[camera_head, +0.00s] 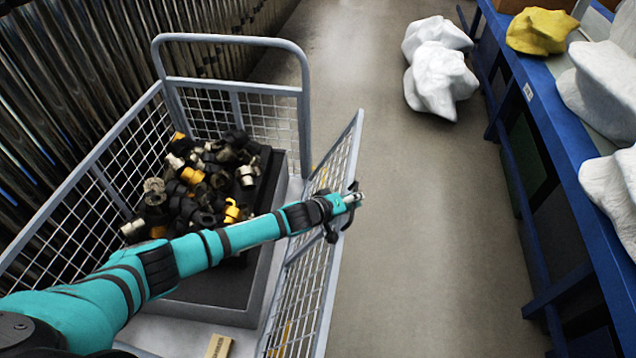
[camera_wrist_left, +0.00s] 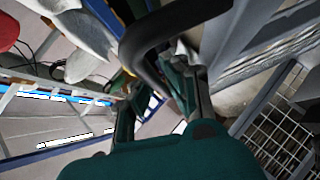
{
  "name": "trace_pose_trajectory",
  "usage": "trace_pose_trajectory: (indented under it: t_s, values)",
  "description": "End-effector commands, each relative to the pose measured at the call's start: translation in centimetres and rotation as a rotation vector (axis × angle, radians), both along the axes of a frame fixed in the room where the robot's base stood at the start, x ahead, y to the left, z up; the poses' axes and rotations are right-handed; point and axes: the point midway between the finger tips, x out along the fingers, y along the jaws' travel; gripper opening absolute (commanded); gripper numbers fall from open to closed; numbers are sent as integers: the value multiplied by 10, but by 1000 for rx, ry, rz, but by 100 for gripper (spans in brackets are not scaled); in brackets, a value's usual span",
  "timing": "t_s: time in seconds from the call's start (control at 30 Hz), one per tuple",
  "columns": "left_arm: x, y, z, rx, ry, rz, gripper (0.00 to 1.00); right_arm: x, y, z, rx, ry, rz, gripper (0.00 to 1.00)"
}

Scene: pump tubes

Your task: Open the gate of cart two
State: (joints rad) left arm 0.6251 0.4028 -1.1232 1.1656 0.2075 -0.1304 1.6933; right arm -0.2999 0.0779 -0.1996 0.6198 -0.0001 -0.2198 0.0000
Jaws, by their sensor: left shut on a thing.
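The cart (camera_head: 305,120) stands at the left of the head view, with grey tube framing and wire mesh sides. Its gate (camera_head: 305,275) is the mesh panel along the right side. The gate leans outward at the top, away from the cart's load. The fingers hide the exact grip spot. In the left wrist view the gripper (camera_wrist_left: 158,85) is seen close up, with mesh (camera_wrist_left: 280,135) at lower right. My right gripper is not in view.
Black, yellow and metal fittings (camera_head: 205,178) lie heaped on a dark tray (camera_head: 215,288) in the cart. White lumpy sacks (camera_head: 440,80) lie on the floor. A blue workbench (camera_head: 560,165) stands at right with a yellow sack (camera_head: 541,30).

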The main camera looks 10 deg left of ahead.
Motion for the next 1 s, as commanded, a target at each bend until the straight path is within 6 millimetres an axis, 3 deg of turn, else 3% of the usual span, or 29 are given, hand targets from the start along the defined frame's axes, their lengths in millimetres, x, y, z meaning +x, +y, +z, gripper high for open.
trace_pose_trajectory:
  t_s: [0.03, 0.1, 0.37, 0.6, 0.97, 1.0]
  values:
    - [2, -19, -5, 16, -7, -6, 0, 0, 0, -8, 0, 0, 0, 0]
    - [3, -36, -14, 50, -6, -5, 0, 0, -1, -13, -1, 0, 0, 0]
    - [7, -74, -35, 141, -4, -4, 0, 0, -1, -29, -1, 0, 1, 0]
    - [9, -84, -41, 173, -6, -3, 0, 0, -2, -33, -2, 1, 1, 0]
    - [9, -85, -40, 175, -8, -4, 0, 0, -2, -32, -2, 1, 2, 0]
    - [9, -85, -40, 176, -9, -4, 13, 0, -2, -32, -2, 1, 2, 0]
